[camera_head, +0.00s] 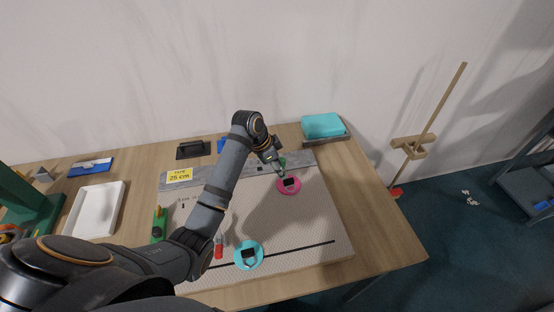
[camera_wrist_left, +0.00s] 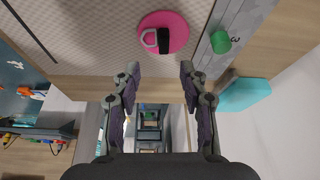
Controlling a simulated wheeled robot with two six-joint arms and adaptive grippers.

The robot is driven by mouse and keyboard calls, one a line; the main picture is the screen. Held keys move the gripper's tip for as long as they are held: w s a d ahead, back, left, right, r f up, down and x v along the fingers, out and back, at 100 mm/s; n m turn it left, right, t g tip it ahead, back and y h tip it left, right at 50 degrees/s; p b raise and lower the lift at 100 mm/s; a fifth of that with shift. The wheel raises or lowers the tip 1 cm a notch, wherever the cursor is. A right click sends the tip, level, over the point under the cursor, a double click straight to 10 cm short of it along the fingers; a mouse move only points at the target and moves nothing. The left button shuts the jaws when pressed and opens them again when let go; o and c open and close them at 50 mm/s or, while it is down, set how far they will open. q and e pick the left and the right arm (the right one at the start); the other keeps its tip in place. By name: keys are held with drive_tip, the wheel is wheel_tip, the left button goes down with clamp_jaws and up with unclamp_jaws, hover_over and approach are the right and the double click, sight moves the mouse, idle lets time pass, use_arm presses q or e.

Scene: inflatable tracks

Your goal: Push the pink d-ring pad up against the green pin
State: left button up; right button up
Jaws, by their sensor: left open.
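The pink d-ring pad (camera_head: 293,188) is a round disc with a black strap and a pale D-ring, lying on the light patterned mat. In the left wrist view the pink pad (camera_wrist_left: 180,30) is beyond my fingertips. The green pin (camera_wrist_left: 220,42) stands on the grey strip to the right of the pad there, with a gap between them. The green pin (camera_head: 283,162) is partly hidden by my gripper in the head view. My left gripper (camera_wrist_left: 160,72) is open and empty. In the head view my left gripper (camera_head: 279,169) is beside the pad and pin.
A cyan pad (camera_head: 248,256) and a red-capped tube (camera_head: 219,247) are at the mat's front. A yellow 25 cm label (camera_head: 180,175) is at its back left. A turquoise block (camera_head: 322,125) sits behind right. The mat's right part is clear.

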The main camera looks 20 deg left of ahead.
sight(289, 180)
use_arm(q)
drive_tip(key=x, duration=0.4)
drive_tip(key=shift+w+a+p, duration=0.15)
drive_tip(key=shift+w+p, duration=0.15)
drive_tip(key=x, duration=0.3)
drive_tip(key=shift+w+f, duration=0.1)
drive_tip(key=shift+f, duration=0.4)
drive_tip(key=shift+d+f, duration=0.25)
drive_tip(key=shift+d, duration=0.05)
drive_tip(key=shift+w+f, duration=0.1)
drive_tip(key=shift+f, duration=0.05)
drive_tip(key=shift+c, duration=0.6)
drive_tip(key=c, duration=0.5)
drive_tip(key=shift+c, duration=1.1)
clamp_jaws()
use_arm(e)
drive_tip(key=w, duration=0.1)
drive_tip(key=w+r, duration=0.1)
drive_tip(key=shift+w+a+r, duration=0.2)
drive_tip(key=shift+w+r, duration=0.05)
drive_tip(key=shift+w, duration=0.15)
